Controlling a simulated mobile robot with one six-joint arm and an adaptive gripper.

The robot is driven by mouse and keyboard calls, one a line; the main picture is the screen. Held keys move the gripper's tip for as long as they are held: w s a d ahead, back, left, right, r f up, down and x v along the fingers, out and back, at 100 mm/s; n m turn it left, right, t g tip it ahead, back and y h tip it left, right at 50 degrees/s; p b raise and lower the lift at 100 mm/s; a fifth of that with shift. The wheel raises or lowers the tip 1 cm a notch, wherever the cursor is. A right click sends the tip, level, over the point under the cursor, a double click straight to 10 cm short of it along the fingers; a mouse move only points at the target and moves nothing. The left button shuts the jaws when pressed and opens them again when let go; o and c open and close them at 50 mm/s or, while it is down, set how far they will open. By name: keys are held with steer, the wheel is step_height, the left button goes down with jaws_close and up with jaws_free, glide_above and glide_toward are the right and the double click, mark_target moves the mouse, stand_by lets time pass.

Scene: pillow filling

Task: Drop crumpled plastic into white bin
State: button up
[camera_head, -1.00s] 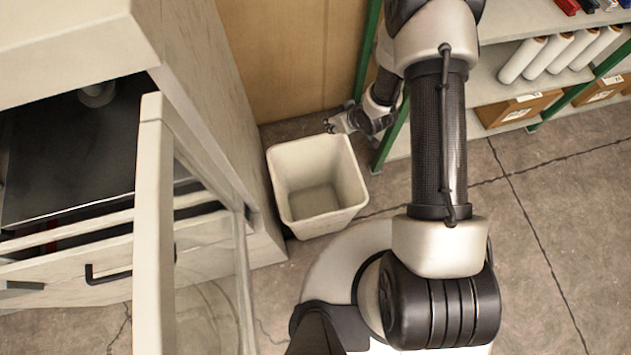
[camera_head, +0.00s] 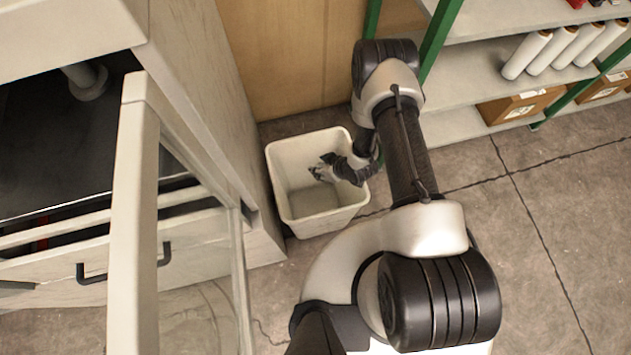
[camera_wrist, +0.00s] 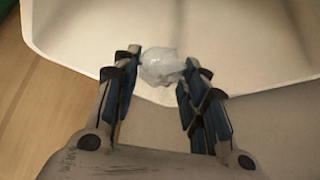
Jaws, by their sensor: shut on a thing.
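The white bin (camera_head: 302,222) stands on the floor between the cabinet and the shelf rack, and its inside looks empty. My gripper (camera_head: 318,170) is over the bin's opening in the head view. In the wrist view my gripper (camera_wrist: 158,88) is shut on the crumpled plastic (camera_wrist: 162,66), a small pale translucent wad at the fingertips. The bin's white wall (camera_wrist: 215,40) fills the background beyond it. The plastic is too small to make out in the head view.
A pale cabinet (camera_head: 200,110) with an open front stands left of the bin. A wooden panel (camera_head: 280,60) is behind it. A shelf rack with white rolls (camera_head: 526,55) and cardboard boxes (camera_head: 520,105) stands at right. The floor (camera_head: 560,220) at right is clear.

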step_height(320, 180, down, 2)
steer(key=shift+b, duration=0.45)
steer(key=shift+r, duration=0.1)
steer(key=o, duration=0.8)
steer(key=shift+r, duration=0.1)
steer(key=v, duration=1.1)
steer(key=shift+s+d+r, duration=0.15)
steer(key=shift+r, duration=0.2)
